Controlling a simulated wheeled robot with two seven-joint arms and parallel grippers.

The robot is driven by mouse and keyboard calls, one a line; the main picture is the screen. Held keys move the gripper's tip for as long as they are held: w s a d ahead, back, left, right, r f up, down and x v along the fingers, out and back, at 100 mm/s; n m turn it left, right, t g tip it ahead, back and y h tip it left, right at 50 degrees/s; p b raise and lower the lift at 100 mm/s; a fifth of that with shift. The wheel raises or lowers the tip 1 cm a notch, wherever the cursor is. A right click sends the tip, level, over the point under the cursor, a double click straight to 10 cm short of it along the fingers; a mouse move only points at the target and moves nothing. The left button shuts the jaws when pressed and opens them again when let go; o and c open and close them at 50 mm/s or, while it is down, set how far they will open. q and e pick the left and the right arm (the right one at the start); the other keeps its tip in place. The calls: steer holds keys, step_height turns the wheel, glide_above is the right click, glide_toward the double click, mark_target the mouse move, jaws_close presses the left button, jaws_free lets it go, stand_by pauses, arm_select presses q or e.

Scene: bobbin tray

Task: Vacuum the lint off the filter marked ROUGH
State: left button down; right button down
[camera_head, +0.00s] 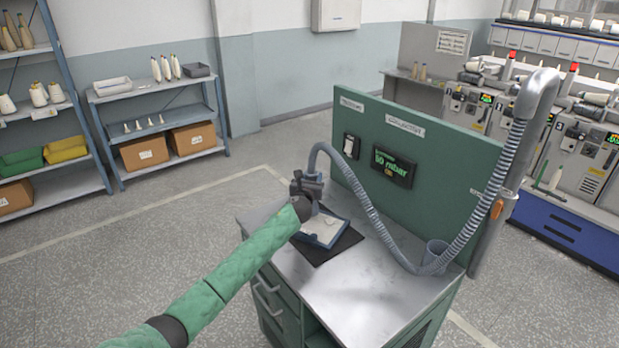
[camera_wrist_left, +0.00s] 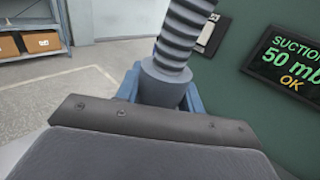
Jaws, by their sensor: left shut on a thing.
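My left gripper (camera_head: 308,192) is over the far-left part of the metal worktop (camera_head: 375,300). It is shut on the end of the grey ribbed suction hose (camera_head: 372,212), at the nozzle cuff (camera_wrist_left: 164,86). Just below it, a filter with a blue frame and pale face (camera_head: 325,230) lies on a dark mat (camera_head: 340,247). The gripper and arm hide part of the filter. I cannot tell whether the nozzle touches it, and no ROUGH marking or lint is readable. My right gripper is not in view.
A green panel (camera_head: 440,165) stands behind the worktop. Its display (camera_head: 392,167) reads 50 mbar and OK across the views. The worktop's front is clear. Shelves (camera_head: 155,100) stand left.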

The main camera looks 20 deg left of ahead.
arm_select(q)
steer(key=s+d+p, duration=0.1)
steer(key=d, duration=0.7)
steer(key=shift+s, duration=0.35)
stand_by(0.4)
stand_by(0.9)
step_height(320, 180, up, 6)
steer(key=p, duration=0.6)
stand_by(0.7)
